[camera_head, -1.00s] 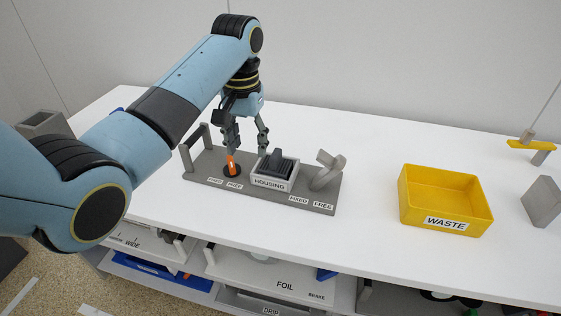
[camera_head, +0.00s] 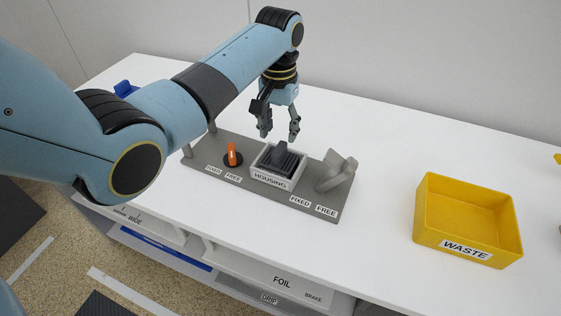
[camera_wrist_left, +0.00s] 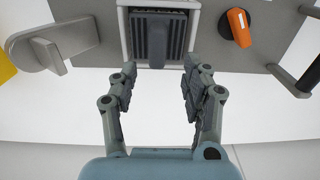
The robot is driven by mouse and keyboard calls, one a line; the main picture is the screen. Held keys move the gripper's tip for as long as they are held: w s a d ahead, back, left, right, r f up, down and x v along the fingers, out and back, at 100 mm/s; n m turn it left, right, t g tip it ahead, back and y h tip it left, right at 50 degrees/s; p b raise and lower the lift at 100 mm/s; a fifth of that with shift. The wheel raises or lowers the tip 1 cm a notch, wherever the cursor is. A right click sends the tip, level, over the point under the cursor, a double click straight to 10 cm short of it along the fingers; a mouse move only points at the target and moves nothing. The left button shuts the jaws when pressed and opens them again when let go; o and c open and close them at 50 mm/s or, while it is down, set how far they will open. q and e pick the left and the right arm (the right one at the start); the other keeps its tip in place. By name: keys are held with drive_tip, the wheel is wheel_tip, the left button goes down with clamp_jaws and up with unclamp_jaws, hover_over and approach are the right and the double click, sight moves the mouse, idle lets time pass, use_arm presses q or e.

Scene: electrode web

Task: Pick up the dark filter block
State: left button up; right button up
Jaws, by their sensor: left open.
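The dark filter block (camera_head: 282,156) sits in the light housing box (camera_head: 277,183), labelled HOUSING, on a grey base plate (camera_head: 240,190). It has ribs and a raised grip on top. In the left wrist view the filter block (camera_wrist_left: 158,38) shows at the top, beyond the fingertips. My left gripper (camera_head: 279,137) is open and empty, pointing down just above and behind the block. In the left wrist view its two fingers (camera_wrist_left: 158,80) stand apart, with the block's grip ahead of the gap. My right gripper is not in view.
An orange lever (camera_head: 232,154) stands left of the housing on the plate, and a grey latch (camera_head: 337,171) stands right of it. A yellow WASTE bin (camera_head: 468,220) is at the right. The white table (camera_head: 375,150) between plate and bin is clear.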

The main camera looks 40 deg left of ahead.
sight(279, 147)
use_arm(q)
drive_tip(key=shift+f, duration=0.45)
drive_tip(key=f, duration=0.3)
drive_tip(key=shift+s+d+f, duration=0.25)
drive_tip(key=shift+s+f, duration=0.1)
drive_tip(key=shift+f, duration=0.4)
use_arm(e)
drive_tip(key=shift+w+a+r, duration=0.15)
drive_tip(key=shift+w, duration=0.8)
use_arm(q)
drive_tip(key=shift+c, duration=1.4)
clamp_jaws()
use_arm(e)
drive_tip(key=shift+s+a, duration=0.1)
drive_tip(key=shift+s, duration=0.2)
